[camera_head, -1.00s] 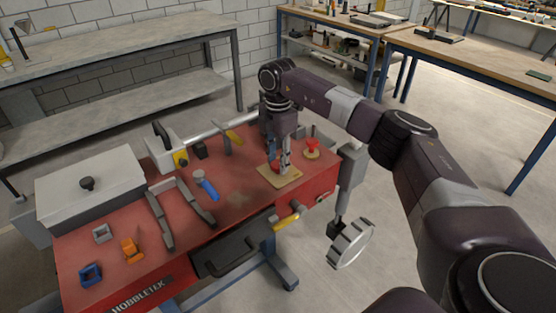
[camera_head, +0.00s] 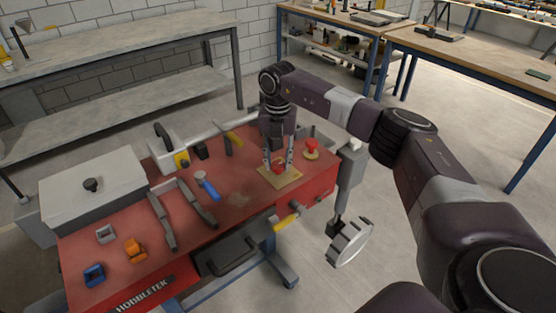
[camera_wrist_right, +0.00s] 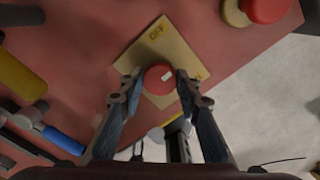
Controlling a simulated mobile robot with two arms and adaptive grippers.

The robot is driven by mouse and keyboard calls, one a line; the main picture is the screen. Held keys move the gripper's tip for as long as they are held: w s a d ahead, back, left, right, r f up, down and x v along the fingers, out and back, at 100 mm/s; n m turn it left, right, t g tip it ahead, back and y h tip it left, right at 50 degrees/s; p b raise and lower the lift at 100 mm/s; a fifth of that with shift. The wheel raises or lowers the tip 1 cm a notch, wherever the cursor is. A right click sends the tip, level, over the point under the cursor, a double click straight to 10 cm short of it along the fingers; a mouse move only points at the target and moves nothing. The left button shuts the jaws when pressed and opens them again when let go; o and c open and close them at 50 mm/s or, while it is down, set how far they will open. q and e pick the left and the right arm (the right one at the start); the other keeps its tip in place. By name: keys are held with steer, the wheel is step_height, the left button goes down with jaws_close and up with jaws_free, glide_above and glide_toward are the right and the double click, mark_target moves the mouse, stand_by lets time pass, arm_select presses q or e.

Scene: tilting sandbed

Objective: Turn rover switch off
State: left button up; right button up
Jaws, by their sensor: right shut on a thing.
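The rover switch is a round red knob (camera_wrist_right: 159,79) with a short white mark, on a yellowish square plate (camera_wrist_right: 150,50) on the red bench top. The plate reads "OFF" at its upper corner in the right wrist view; lettering at its right corner is partly hidden by a finger. The white mark lies right of the knob's centre, slanted. The plate (camera_head: 290,178) also shows in the head view. My right gripper (camera_wrist_right: 153,84) points down and is shut on the knob, one finger on each side. My left gripper is not in view.
A red mushroom button (camera_head: 312,147) stands on the bench just behind and right of the plate. A blue-handled tool (camera_head: 207,187) and dark bars lie to the left. A yellow handle (camera_head: 287,219) sticks out from the red bench's (camera_head: 245,200) front.

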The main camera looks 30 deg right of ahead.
mark_target(278, 164)
steer(key=n, duration=0.4)
steer(key=shift+n, duration=0.3)
steer(key=n, duration=0.4)
steer(key=shift+w+r, duration=0.1)
stand_by(0.4)
steer(key=o, duration=1.2)
steer(key=shift+c, duration=0.2)
step_height(278, 164, up, 12)
